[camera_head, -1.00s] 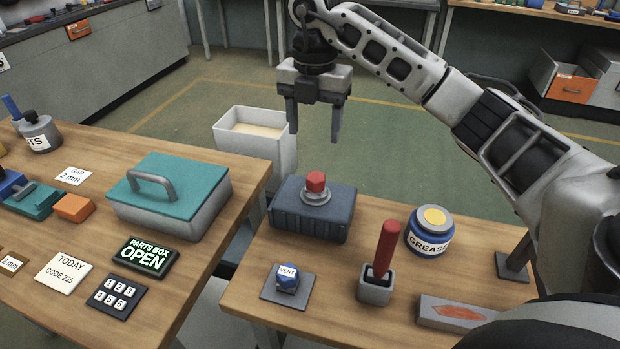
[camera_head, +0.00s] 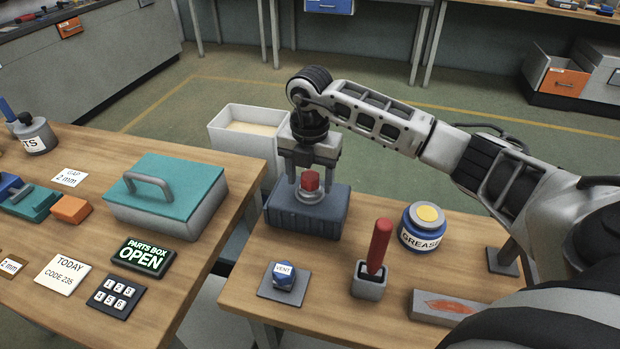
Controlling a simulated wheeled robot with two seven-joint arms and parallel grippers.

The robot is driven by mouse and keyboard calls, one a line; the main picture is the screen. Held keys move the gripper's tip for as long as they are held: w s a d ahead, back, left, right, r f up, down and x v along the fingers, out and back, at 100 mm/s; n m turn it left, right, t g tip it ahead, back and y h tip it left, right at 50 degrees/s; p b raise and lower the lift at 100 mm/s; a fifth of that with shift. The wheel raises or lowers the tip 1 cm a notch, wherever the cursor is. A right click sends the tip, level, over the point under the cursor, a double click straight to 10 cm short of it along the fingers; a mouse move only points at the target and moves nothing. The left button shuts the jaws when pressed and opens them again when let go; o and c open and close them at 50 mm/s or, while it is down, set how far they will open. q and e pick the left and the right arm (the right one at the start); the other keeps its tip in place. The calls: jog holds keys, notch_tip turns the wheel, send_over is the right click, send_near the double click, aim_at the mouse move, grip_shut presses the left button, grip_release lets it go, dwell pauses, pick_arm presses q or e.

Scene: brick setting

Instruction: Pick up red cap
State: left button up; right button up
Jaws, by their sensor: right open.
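The red cap (camera_head: 310,181) sits on a round grey collar on top of the dark blue-grey box (camera_head: 306,214), on the right table. My right gripper (camera_head: 311,178) points down at the cap from above and behind. Its two fingers are apart, one to the left and one to the right of the cap. I cannot tell whether the fingers touch it. My left gripper is not in view.
A red-handled tool (camera_head: 379,247) stands upright in a grey block, near a grease jar (camera_head: 421,228) and the blue vent knob (camera_head: 284,275). A white bin (camera_head: 250,150) stands behind the box. A teal-lidded parts box (camera_head: 168,192) is on the left table.

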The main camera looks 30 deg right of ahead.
jog(key=c, duration=1.2)
jog(key=shift+r, duration=0.1)
